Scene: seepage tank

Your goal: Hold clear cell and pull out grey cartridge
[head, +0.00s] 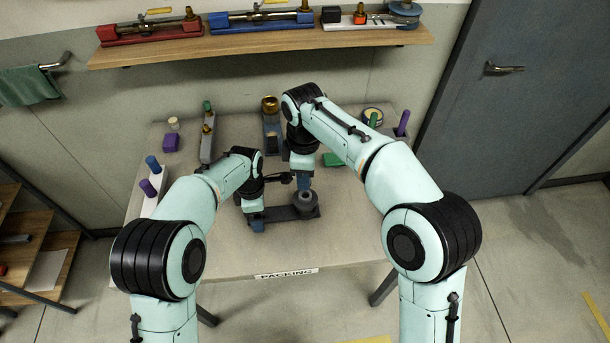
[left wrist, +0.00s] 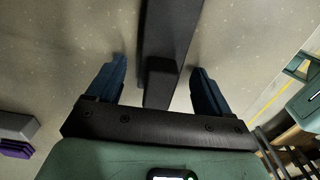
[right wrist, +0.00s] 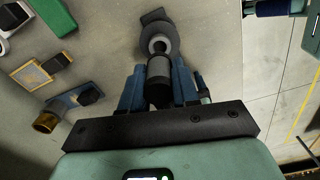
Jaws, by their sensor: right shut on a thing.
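A dark flat fixture (head: 277,214) lies near the table's front, with a grey round cell (head: 307,199) on its right end; its clear wall cannot be made out. The cell shows as a grey ring in the right wrist view (right wrist: 170,33). My right gripper (head: 304,184) is shut on a dark grey cylinder, seemingly the grey cartridge (right wrist: 158,72), in line with the ring. Whether it is still inside is unclear. My left gripper (head: 257,222) is at the fixture's left end. Its fingers are open either side of a black block (left wrist: 160,82), with gaps on both sides.
A white rack (head: 150,197) with blue and purple pegs stands left. A grey holder (head: 207,145), a brass-topped stand (head: 270,105) and a green block (head: 333,160) sit further back. A shelf (head: 260,43) runs along the wall. The table (head: 225,262) is clear at the front.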

